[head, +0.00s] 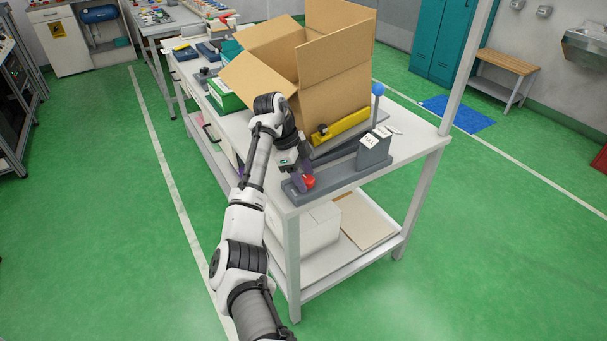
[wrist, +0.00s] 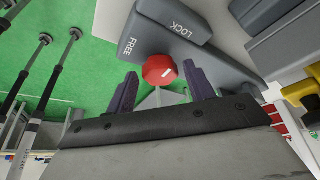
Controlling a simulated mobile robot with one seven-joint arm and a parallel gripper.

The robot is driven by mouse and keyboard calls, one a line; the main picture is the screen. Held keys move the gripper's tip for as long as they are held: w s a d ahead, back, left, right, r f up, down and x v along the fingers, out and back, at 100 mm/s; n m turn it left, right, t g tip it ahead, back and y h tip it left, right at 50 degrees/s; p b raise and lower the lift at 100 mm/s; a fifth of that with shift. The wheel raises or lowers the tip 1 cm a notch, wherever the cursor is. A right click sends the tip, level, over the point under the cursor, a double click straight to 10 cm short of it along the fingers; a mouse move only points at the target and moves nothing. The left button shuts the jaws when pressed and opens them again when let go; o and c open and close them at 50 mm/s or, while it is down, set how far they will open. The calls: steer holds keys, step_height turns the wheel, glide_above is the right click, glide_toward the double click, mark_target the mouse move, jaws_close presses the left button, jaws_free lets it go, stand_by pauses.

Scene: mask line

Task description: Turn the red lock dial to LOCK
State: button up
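The red lock dial (head: 309,182) sits at the near left end of a grey base (head: 335,181) on the white table. In the head view my gripper (head: 304,180) is right at the dial.
An open cardboard box (head: 325,85) and a yellow bar (head: 341,126) stand behind. Green floor (head: 110,230) is clear left of the table.

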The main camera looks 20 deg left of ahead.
steer(key=shift+o, duration=0.3)
steer(key=shift+r, duration=0.1)
steer(key=v, duration=1.3)
steer(key=shift+r, duration=0.3)
steer(key=shift+a, duration=0.1)
